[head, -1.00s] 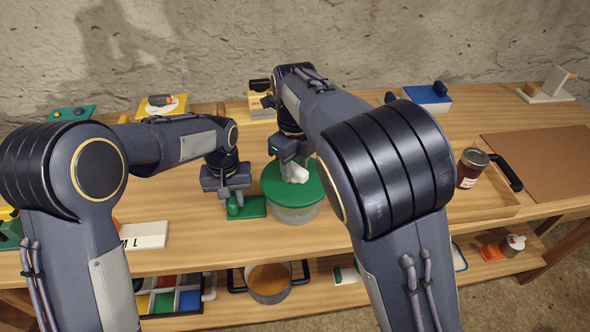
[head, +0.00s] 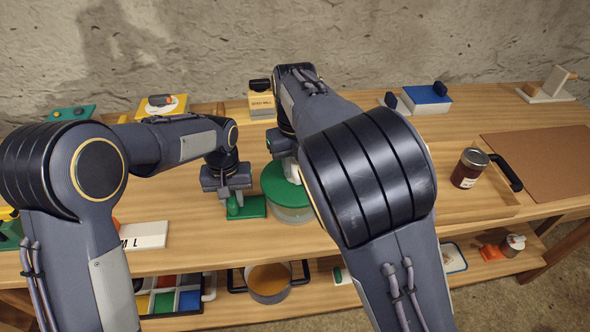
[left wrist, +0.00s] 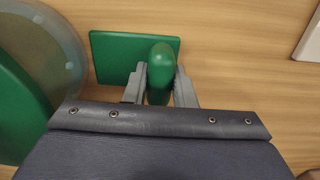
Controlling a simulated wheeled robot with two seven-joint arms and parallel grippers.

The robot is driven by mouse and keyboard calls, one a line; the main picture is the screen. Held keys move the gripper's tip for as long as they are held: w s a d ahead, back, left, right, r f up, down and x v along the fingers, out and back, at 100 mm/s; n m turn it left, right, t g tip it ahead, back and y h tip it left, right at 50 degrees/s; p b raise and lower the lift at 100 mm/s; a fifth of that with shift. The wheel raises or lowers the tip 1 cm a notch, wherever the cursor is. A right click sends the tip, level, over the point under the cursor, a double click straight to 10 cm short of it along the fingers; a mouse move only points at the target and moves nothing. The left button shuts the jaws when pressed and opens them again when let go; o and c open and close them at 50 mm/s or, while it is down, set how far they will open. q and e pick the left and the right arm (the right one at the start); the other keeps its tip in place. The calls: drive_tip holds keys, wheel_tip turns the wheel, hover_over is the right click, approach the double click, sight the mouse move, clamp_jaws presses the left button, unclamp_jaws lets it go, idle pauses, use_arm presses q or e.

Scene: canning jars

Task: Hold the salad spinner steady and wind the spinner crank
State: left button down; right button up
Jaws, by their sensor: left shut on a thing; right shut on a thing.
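The salad spinner has a green lid (head: 274,183) over a clear bowl (head: 292,214) and stands upright on the worktop. A green foot (head: 254,207) with an upright green grip (left wrist: 161,68) sits beside the bowl. My left gripper (head: 236,197) is shut on that grip, one finger on each side, as the left wrist view shows. My right gripper (head: 285,150) is above the lid, shut on the spinner crank (head: 291,170), of which only a pale part shows. My right arm hides the rest of the crank and the lid's right side.
A jar of dark preserve (head: 466,170) stands in a wooden tray to the right, near a brown board (head: 545,160). A pan (head: 268,285) is on the shelf below.

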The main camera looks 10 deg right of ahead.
sight(295, 166)
drive_tip(key=shift+m, duration=0.9)
drive_tip(key=o, duration=0.8)
drive_tip(key=shift+m, duration=0.3)
drive_tip(key=shift+o, duration=1.3)
wheel_tip(295, 166, up, 12)
